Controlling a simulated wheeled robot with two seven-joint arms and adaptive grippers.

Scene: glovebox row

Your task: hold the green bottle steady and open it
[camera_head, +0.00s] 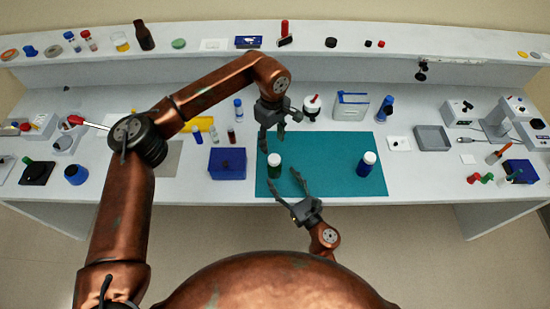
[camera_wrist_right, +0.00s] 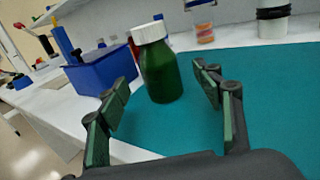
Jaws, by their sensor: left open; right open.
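The green bottle (camera_head: 274,167) with a white cap stands upright on the teal mat (camera_head: 318,145), near its left side. In the right wrist view the green bottle (camera_wrist_right: 160,70) stands ahead, between and beyond the spread fingers. My right gripper (camera_head: 286,180) is open just in front of the bottle, with its fingers pointing towards it; its fingers also show in the right wrist view (camera_wrist_right: 160,105). My left gripper (camera_head: 272,138) is open above and behind the bottle, fingers pointing down, apart from the cap. Neither gripper holds anything.
A blue bottle with a white cap (camera_head: 366,164) stands at the mat's right. A blue box (camera_head: 227,163) sits left of the mat. Small vials (camera_head: 231,136), a white-and-blue container (camera_head: 350,105) and a red-topped jar (camera_head: 312,107) stand behind. The mat's middle is clear.

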